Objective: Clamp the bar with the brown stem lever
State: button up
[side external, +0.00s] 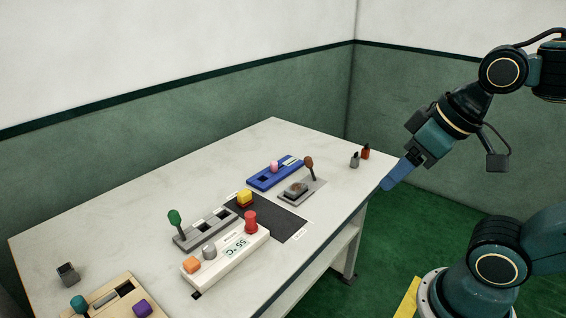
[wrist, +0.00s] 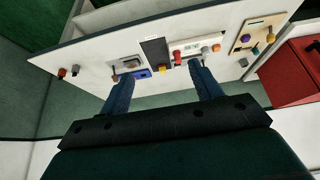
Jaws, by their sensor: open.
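The brown stem lever (side external: 309,163) has a brown knob on a dark stem and stands nearly upright at the back of a small grey plate (side external: 313,192). On that plate sits a grey block with a brownish top (side external: 296,189); I cannot tell whether it is the bar. The plate also shows in the wrist view (wrist: 126,60), small, with the lever knob (wrist: 115,77) by the left finger. My gripper (side external: 388,184) is in the air off the table's right edge, well apart from the lever. Its two blue fingers are spread and empty in the wrist view (wrist: 160,88).
The white table (side external: 130,220) carries a blue panel (side external: 265,180) with a pink knob, a dark mat (side external: 285,226), a green lever (side external: 175,217) on a grey base, a white 55 °C box (side external: 225,262) and a wooden panel (side external: 100,300). Small grey and orange-red objects (side external: 365,152) stand at the far corner.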

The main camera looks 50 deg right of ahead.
dwell(0.4)
jog(key=c, duration=0.3)
jog(key=w+d+r+g+h, duration=0.1)
jog(key=w+d, duration=0.3)
jog(key=w, duration=0.4)
jog(key=w+d+r+m+g, duration=0.15)
jog(key=w+d, duration=0.25)
jog(key=w, duration=0.4)
jog(key=w+d+r+g+h, duration=0.1)
jog(key=w+d+r, duration=0.15)
jog(key=w, duration=0.55)
jog(key=shift+c, duration=0.2)
jog(key=w+d+f, duration=0.5)
jog(key=d+f, duration=0.1)
jog(key=f, duration=0.1)
jog(key=w+d+f+m+g, duration=0.1)
jog(key=w+d+f, duration=0.4)
jog(key=f, duration=0.2)
jog(key=w+d+f+g, duration=0.1)
jog(key=w+d+f, duration=0.4)
jog(key=d+f, duration=0.1)
jog(key=shift+d+f+y, duration=0.35)
jog(key=shift+f+y, duration=0.05)
jog(key=shift+f, duration=0.2)
